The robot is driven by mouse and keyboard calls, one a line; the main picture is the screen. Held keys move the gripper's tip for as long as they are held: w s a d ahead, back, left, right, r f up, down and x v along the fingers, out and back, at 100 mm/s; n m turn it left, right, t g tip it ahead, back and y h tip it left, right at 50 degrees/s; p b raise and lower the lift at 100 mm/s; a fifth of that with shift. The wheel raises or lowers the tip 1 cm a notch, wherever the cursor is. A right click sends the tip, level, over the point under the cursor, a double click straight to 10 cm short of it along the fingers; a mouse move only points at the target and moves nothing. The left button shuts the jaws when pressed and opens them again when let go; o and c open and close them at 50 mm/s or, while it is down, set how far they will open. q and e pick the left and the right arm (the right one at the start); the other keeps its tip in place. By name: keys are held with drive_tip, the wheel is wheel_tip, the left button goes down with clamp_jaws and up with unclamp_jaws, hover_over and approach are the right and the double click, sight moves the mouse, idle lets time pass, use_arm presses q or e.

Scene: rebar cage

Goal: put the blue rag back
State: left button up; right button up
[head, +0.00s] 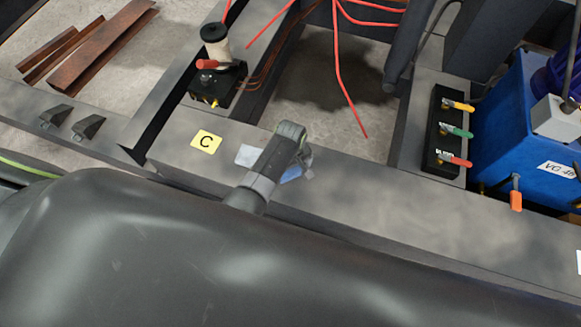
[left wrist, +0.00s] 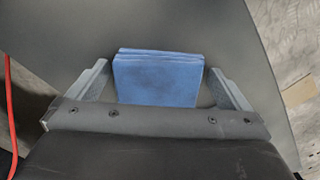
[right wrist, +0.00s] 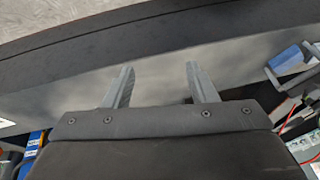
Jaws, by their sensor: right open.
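The blue rag (left wrist: 158,80) is a folded, square-edged pad on the dark grey beam top. In the left wrist view it lies between the two fingers of my left gripper (left wrist: 158,82), with a narrow gap on each side. My left gripper (head: 285,165) reaches down over the beam in the head view and hides most of the rag, leaving a blue sliver (head: 291,174). The rag also shows in the right wrist view (right wrist: 286,60), at the right. My right gripper (right wrist: 159,82) is open and empty, away from the rag.
A yellow card marked C (head: 206,141) lies on the beam (head: 400,208), left of my left gripper. A black box with a red lever (head: 212,82) stands behind. Red cables (head: 345,90) hang beyond. Colored valve levers (head: 455,132) and a blue tank (head: 515,130) are right.

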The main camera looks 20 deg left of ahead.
use_arm(q)
drive_tip(key=shift+r, duration=0.1)
drive_tip(key=shift+r, duration=0.3)
wheel_tip(320, 180, up, 12)
drive_tip(key=p, duration=0.5)
drive_tip(key=shift+f, duration=0.25)
use_arm(e)
wheel_tip(320, 180, down, 5)
drive_tip(key=s+d+g+h, duration=0.1)
drive_tip(key=s+g, duration=0.1)
drive_tip(key=shift+s+d+f+g, duration=0.15)
drive_tip(key=shift+s+d+g, duration=0.15)
drive_tip(key=shift+s+d, duration=0.1)
use_arm(q)
drive_tip(key=s+a+f+m, duration=0.1)
drive_tip(key=s+a, duration=0.3)
drive_tip(key=s, duration=0.4)
drive_tip(key=s+a+f+m, duration=0.1)
drive_tip(key=s+a+m, duration=0.2)
drive_tip(key=s, duration=0.6)
drive_tip(key=s+a+f+m+t, duration=0.1)
drive_tip(key=s+a+m, duration=0.2)
drive_tip(key=s+a, duration=0.4)
drive_tip(key=shift+s+f, duration=0.15)
drive_tip(key=shift+s, duration=0.95)
